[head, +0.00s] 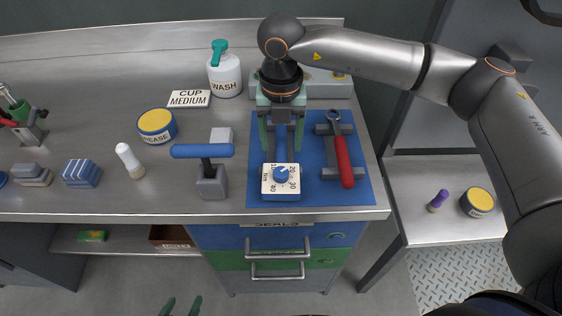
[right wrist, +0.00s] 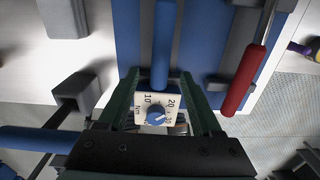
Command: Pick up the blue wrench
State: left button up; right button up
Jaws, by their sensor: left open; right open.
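The blue wrench's blue handle (right wrist: 162,45) runs lengthwise between the fingers of my right gripper in the right wrist view. In the head view the wrench lies on the blue mat (head: 260,197), mostly hidden under my right gripper (head: 282,146). That gripper points down, open, with one green finger on each side of the handle; it also shows in the right wrist view (right wrist: 160,72). I cannot tell how far its tips are above the mat. My left gripper (head: 182,305) shows only its open green fingertips at the bottom edge, away from the bench.
A white dial box (head: 281,182) stands just in front of the wrench. A red-handled wrench (head: 343,160) lies on grey rests to the right. A blue-handled T-shaped tool (head: 203,151) stands in a grey block to the left. A WASH bottle (head: 224,75) stands behind.

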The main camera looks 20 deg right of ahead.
jog(key=shift+w+f, duration=0.1)
jog(key=shift+f, duration=1.35)
jog(key=shift+c, duration=0.3)
grip_shut()
jog(key=shift+r, duration=0.1)
